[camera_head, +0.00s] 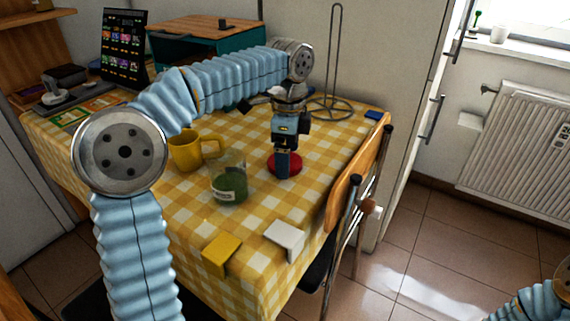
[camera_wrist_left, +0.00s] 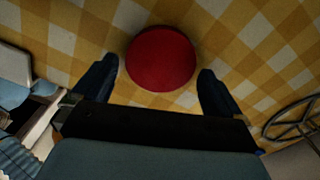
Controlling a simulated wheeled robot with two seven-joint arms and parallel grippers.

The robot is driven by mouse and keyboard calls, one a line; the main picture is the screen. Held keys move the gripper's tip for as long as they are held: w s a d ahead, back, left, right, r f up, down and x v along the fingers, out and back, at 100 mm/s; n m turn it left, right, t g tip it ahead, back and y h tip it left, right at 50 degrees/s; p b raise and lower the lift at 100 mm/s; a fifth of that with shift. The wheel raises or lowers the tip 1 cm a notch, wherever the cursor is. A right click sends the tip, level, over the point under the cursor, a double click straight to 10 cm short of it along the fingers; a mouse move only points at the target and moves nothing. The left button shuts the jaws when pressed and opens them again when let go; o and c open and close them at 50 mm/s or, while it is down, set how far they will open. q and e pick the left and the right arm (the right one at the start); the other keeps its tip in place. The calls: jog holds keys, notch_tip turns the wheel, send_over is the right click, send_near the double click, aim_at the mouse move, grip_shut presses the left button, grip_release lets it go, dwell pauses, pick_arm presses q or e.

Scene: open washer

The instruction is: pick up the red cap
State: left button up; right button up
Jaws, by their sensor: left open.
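The red cap (camera_head: 286,164) is a round red disc lying on the checked tablecloth, partly hidden behind my left gripper in the head view. In the left wrist view the red cap (camera_wrist_left: 160,58) lies just ahead of and between the two fingers. My left gripper (camera_head: 283,174) points down over the cap. In the left wrist view the left gripper (camera_wrist_left: 155,82) is open, one finger to each side of the cap, with nothing held. Whether the fingers touch the cap or the cloth cannot be told. My right gripper is not in view.
A glass with green contents (camera_head: 229,184) and a yellow mug (camera_head: 187,151) stand left of the cap. A yellow block (camera_head: 221,254) and a white block (camera_head: 285,240) lie in front. A wire stand (camera_head: 331,107) is behind, a wooden chair (camera_head: 357,180) at the right edge.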

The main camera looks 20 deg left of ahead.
pick_arm(q)
jog(key=shift+f, duration=0.35)
jog(key=c, duration=0.8)
jog(key=shift+c, duration=0.2)
jog(key=shift+r, duration=0.15)
